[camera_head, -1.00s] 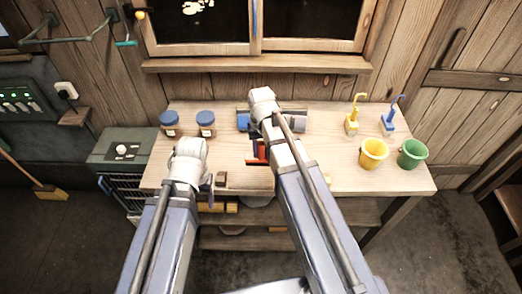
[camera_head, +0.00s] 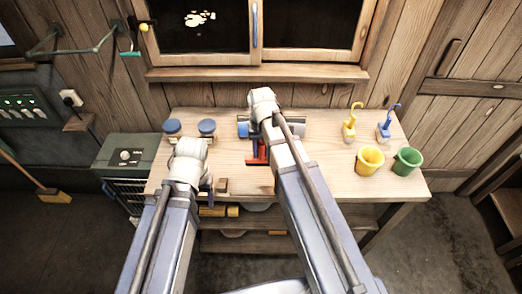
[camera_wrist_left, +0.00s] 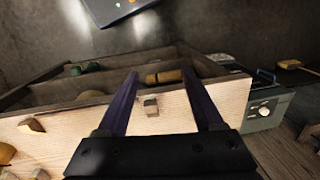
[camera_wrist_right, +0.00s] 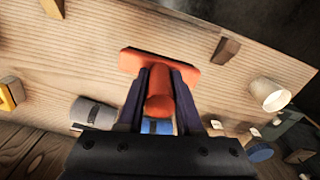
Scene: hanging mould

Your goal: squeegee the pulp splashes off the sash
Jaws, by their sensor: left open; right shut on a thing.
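The sash (camera_head: 205,30) is at the top of the head view, with pale splashes (camera_head: 199,18) on its dark left pane. My right gripper (camera_wrist_right: 161,80) is shut on the round red handle of a red tool (camera_wrist_right: 165,64) with a wide flat bar. This tool also shows below the right wrist in the head view (camera_head: 257,152). I cannot tell whether it touches the tabletop. In the head view the wrists partly hide both grippers.
The wooden table (camera_head: 330,150) carries blue-lidded jars (camera_head: 207,127), a yellow bucket (camera_head: 369,160), a green bucket (camera_head: 407,161) and hooked yellow and blue items (camera_head: 349,128). A sill (camera_head: 258,74) juts below the window. A jointed rail (camera_head: 90,47) hangs at upper left.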

